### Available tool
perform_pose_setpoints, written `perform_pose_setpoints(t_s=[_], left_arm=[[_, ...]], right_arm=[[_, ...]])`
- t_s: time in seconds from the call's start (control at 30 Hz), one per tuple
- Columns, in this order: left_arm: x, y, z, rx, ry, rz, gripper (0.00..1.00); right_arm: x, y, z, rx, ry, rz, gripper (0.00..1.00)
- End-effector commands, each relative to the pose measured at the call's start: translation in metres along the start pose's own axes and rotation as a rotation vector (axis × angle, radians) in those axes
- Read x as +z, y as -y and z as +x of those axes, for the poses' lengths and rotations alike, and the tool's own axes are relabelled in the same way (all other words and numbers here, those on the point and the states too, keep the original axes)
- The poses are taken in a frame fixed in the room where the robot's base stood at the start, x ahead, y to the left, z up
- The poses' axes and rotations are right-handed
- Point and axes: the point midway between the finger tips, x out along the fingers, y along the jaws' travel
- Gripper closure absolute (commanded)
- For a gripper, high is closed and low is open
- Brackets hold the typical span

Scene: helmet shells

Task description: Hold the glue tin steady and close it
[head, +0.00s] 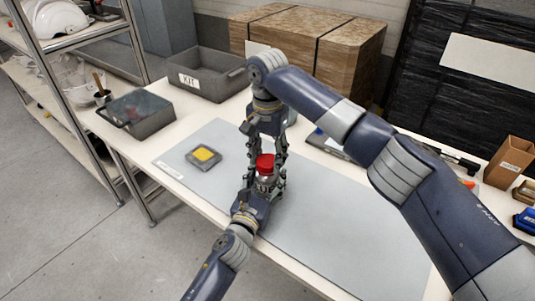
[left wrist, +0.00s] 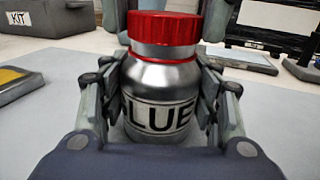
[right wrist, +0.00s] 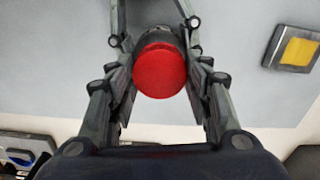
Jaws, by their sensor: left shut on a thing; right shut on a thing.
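The glue tin (left wrist: 160,118) is a silver, upright tin with a "LUE" part of its label showing in the left wrist view. It stands on the grey mat (head: 330,215). My left gripper (head: 264,186) is shut on its body from the near side, a finger on each side. The red lid (left wrist: 163,27) is at the top of the tin, with a silver band between it and a red ring on the shoulder. My right gripper (right wrist: 159,74) comes from above and is shut on the lid; in the head view its fingers flank the lid (head: 265,162).
A grey pad with a yellow square (head: 204,154) lies left on the mat. A KIT tray (head: 208,75), a grey bin (head: 142,117) and a large brown box (head: 305,40) stand behind. Small boxes (head: 508,162) are at the right. The front of the mat is clear.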

Motion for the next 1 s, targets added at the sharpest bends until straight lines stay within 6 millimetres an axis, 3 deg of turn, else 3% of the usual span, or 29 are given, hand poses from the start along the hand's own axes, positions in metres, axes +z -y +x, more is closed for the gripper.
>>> perform_pose_setpoints(t_s=[0.17,0.2,0.37,0.47,1.0], left_arm=[[-0.0003,0.0000,-0.0001,0.000,-0.001,0.000,0.86],[-0.0003,0.0000,-0.0001,0.000,-0.001,0.000,1.00],[-0.0003,0.0000,-0.0001,0.000,-0.001,0.000,1.00],[-0.0004,-0.0001,-0.0001,0.000,-0.001,0.000,1.00],[-0.0009,0.0000,-0.0002,0.000,-0.002,0.000,1.00]], right_arm=[[0.0003,0.0001,0.0039,0.000,0.001,0.000,0.61],[0.0003,0.0001,0.0042,0.000,0.001,0.000,0.61],[0.0008,0.0007,0.0039,-0.002,0.002,0.068,0.61],[0.0018,0.0010,0.0045,-0.002,0.004,0.221,0.61],[0.0028,0.0011,0.0042,-0.001,0.008,1.390,0.61]])
